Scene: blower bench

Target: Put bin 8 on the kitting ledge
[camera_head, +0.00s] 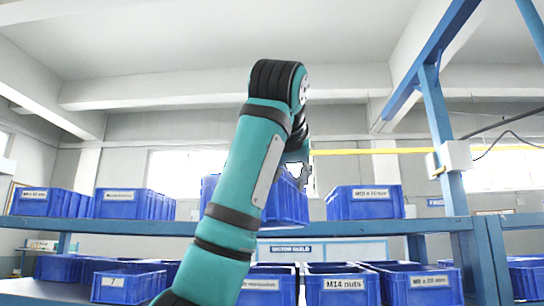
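My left arm rises across the middle of the view and bends over at the top. Its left gripper (302,178) points down at the right side of a blue bin (287,204) at upper shelf height. The arm covers much of this bin, including any label. I cannot tell whether the fingers grip its rim or whether the bin rests on the shelf. No label reading 8 can be made out. A bin whose label seems to read 7 (128,288) stands at the lower left. The kitting ledge cannot be identified for sure. My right gripper is out of view.
The blue upper shelf (365,228) also carries a labelled bin (364,203) on the right and several bins (130,204) on the left. Below stand more bins, one marked M14 nuts (342,289). A blue upright post (440,140) and a yellow bar (370,151) are at the right.

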